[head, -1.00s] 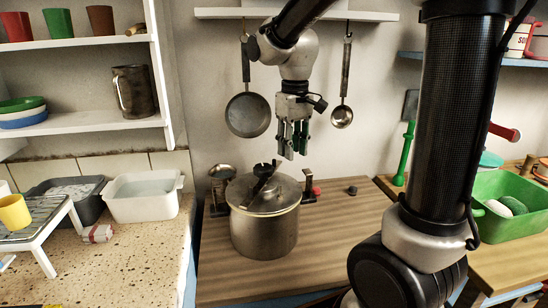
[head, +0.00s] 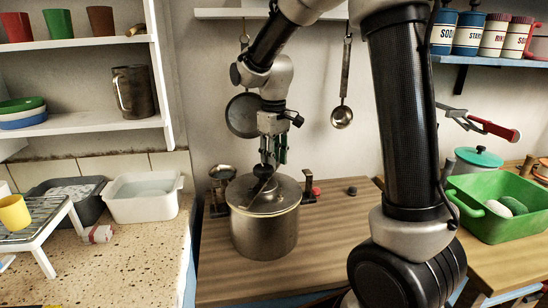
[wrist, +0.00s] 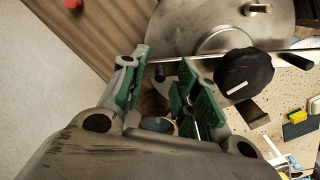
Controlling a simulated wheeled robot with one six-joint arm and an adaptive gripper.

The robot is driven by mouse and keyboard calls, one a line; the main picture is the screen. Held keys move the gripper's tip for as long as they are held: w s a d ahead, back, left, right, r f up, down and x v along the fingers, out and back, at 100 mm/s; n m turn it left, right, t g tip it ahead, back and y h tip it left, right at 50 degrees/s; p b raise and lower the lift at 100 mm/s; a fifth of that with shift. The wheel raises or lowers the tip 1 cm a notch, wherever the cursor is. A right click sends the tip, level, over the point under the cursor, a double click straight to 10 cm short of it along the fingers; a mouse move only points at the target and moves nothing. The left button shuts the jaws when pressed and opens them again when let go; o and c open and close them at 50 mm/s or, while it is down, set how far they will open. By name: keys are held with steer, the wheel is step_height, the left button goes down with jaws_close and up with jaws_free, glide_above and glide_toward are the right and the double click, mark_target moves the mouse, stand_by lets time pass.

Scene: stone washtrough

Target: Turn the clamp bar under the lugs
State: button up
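The steel pot (head: 264,235) stands on the wooden worktop with its lid on. A dark clamp bar (head: 257,192) lies diagonally across the lid under a black knob, which shows with a white mark in the wrist view (wrist: 243,76). Dark upright brackets, perhaps the lugs, stand at the pot's right (head: 308,187) and left (head: 217,196). My gripper (head: 275,160) is just above the lid's back edge, fingers down. In the wrist view its green-padded fingers (wrist: 160,66) are apart, beside the knob. Whether they touch the bar is unclear.
A pan (head: 241,116) and a ladle (head: 342,117) hang on the wall behind. A small red object (head: 316,191) and a dark knob (head: 352,190) lie right of the pot. A white basin (head: 145,197) stands left and a green basin (head: 495,226) right.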

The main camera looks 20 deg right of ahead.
jaws_close()
steer(key=shift+s+d, duration=0.1)
stand_by(0.3)
steer(key=shift+s+d+m, duration=0.5)
steer(key=shift+s+m, duration=0.05)
steer(key=shift+m, duration=0.65)
steer(key=s+m, duration=0.1)
steer(key=d+m, duration=0.1)
steer(key=shift+s+m, duration=0.3)
steer(key=shift+s, duration=0.05)
steer(key=shift+s+d+m, duration=0.2)
steer(key=shift+s+m, duration=0.55)
steer(key=shift+m, duration=0.45)
steer(key=shift+s+d+m, duration=0.1)
steer(key=shift+s+m, duration=0.85)
steer(key=shift+m, duration=0.35)
